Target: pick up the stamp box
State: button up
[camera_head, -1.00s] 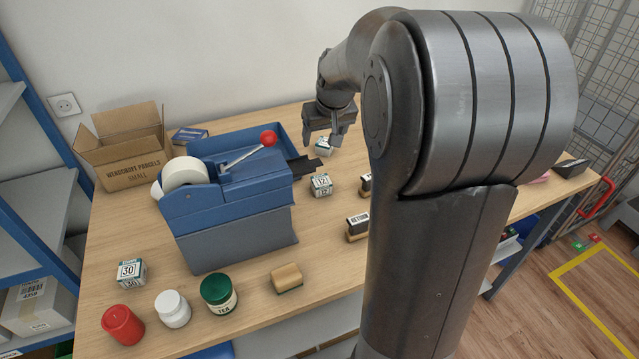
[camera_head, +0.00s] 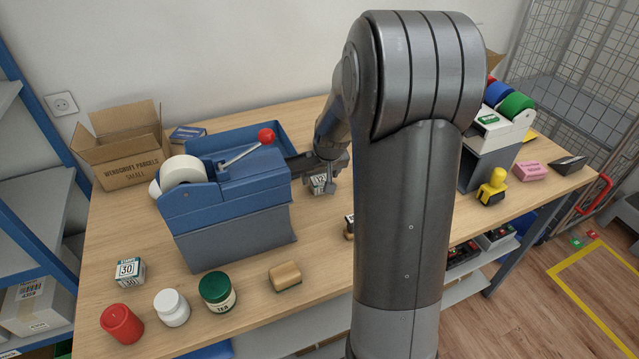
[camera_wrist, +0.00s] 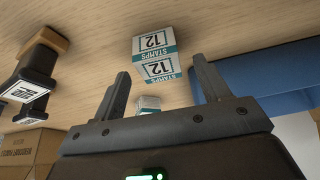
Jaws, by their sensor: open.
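A small white and teal stamp box marked 12 (camera_head: 319,184) stands on the table right of the blue tape machine. In the wrist view the stamp box (camera_wrist: 155,52) shows just beyond and between my fingertips, apart from both. My gripper (camera_head: 324,186) is open and empty, low over the table at this box; its two fingers (camera_wrist: 161,68) also show in the wrist view. A second, similar box (camera_wrist: 148,103) shows partly behind, between the fingers. Another stamp box, marked 30 (camera_head: 128,271), stands at the front left.
The blue tape machine (camera_head: 235,222) stands close on the left. A red jar (camera_head: 122,324), white jar (camera_head: 172,308) and green-lidded tea jar (camera_head: 218,292) stand in front. My arm hides the table's middle right.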

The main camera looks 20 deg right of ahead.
jog(key=shift+x, duration=1.3)
jog(key=c, duration=1.1)
